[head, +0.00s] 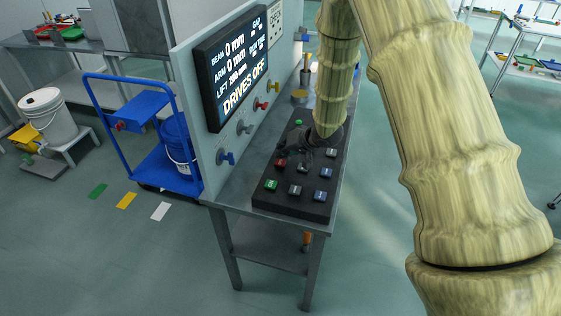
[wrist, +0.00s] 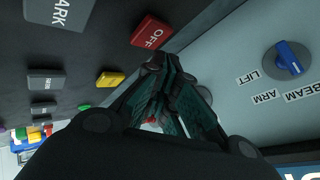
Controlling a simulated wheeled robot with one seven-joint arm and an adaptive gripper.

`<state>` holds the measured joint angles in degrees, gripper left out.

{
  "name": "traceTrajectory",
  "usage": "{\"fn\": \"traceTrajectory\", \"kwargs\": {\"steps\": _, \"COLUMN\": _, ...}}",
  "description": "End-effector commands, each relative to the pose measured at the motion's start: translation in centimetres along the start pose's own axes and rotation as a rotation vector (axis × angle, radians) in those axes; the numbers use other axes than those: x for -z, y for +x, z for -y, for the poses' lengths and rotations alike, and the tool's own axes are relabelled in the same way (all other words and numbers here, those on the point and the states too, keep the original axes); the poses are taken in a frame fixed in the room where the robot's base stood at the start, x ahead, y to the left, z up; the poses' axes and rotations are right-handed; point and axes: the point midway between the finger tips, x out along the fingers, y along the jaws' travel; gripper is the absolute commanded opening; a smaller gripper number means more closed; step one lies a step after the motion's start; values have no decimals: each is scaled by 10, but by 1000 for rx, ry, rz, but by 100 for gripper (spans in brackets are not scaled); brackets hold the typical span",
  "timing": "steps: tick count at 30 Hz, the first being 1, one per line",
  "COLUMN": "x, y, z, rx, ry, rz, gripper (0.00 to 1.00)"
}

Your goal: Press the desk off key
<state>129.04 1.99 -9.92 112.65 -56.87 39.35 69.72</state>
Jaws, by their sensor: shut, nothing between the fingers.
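The desk off key is a red block marked OFF (wrist: 151,32) on the dark key panel, seen at the top of the wrist view. A red key (head: 280,162) also shows on the desk panel in the head view, near my gripper; its label is too small to read there. My gripper (wrist: 166,88) is shut and empty, with its fingers beside and below the OFF key in the wrist picture. In the head view my gripper (head: 300,140) is dark and low over the panel, hiding some keys. I cannot tell whether it touches any.
Other keys surround it, including a yellow key (wrist: 110,79) and a grey key (wrist: 46,83). The upright panel (head: 190,95) carries coloured knobs, such as a blue one (wrist: 292,58), and a display (head: 238,68) reading DRIVES OFF. A blue trolley (head: 150,160) stands at left.

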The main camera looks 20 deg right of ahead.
Motion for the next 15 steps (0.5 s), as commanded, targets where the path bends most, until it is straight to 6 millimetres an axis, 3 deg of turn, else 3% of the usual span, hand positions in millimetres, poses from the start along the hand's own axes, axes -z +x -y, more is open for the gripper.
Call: {"fn": "traceTrajectory", "kwargs": {"steps": 15, "x": 21, "y": -29, "z": 21, "rx": 1, "ry": 1, "rz": -1, "gripper": 0}}
